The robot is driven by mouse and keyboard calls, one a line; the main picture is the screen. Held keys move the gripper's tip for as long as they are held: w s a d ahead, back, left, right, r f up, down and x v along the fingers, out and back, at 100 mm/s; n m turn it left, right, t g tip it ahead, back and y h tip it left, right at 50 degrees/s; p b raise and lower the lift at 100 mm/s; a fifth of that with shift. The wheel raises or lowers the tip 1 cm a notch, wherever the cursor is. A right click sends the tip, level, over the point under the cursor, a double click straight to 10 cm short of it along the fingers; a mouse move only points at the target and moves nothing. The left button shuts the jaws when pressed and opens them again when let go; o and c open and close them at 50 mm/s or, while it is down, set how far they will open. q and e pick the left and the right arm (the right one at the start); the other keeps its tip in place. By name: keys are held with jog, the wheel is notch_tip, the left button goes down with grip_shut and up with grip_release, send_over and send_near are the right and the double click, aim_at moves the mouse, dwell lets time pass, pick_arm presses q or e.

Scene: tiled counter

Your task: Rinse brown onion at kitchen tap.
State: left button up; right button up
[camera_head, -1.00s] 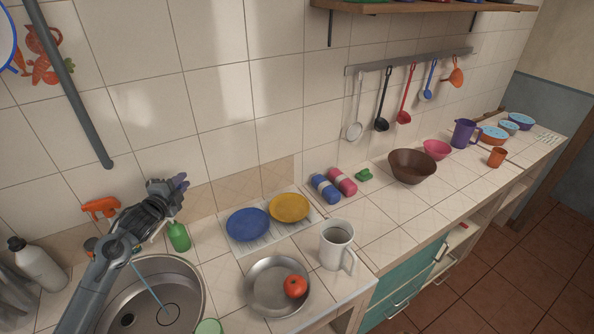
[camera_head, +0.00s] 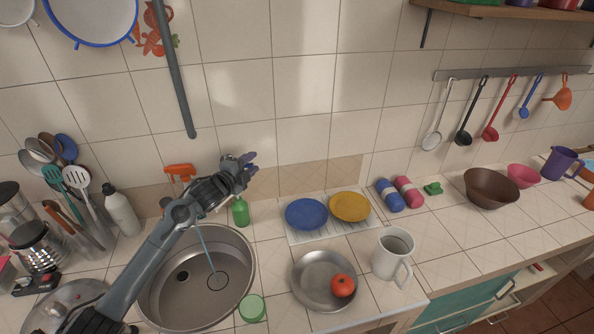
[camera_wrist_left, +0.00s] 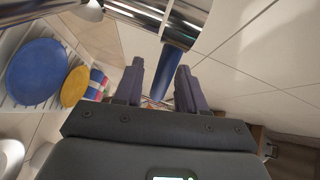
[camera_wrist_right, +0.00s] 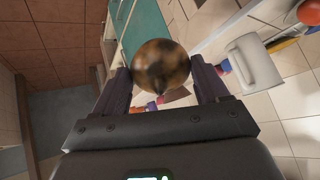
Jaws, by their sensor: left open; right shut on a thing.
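The brown onion (camera_wrist_right: 161,66) is between the fingers of my right gripper (camera_wrist_right: 163,85) in the right wrist view, and the gripper is shut on it. The head view shows neither the onion nor the right gripper. The metal sink (camera_head: 160,310) is at the lower left of the head view. A thin stream of water (camera_head: 209,258) falls into its basin; the tap itself is mostly hidden behind my left arm. My left gripper (camera_head: 246,166) is above the counter behind the sink, near the wall. It is open and empty in the left wrist view (camera_wrist_left: 160,85).
A green bottle (camera_head: 241,212) stands behind the sink, by my left gripper. A metal plate with a tomato (camera_head: 342,285), a white mug (camera_head: 393,255) and blue and yellow plates (camera_head: 306,214) sit right of it. Utensils and a white bottle (camera_head: 122,212) stand left.

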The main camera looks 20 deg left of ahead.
jog(key=shift+f+b, duration=0.8)
jog(key=shift+f, duration=0.05)
pick_arm(q)
jog(key=s+r, duration=0.1)
jog(key=s, duration=1)
jog(key=shift+r, duration=0.3)
pick_arm(e)
jog(key=shift+f, duration=0.1)
pick_arm(q)
jog(key=shift+a, duration=0.1)
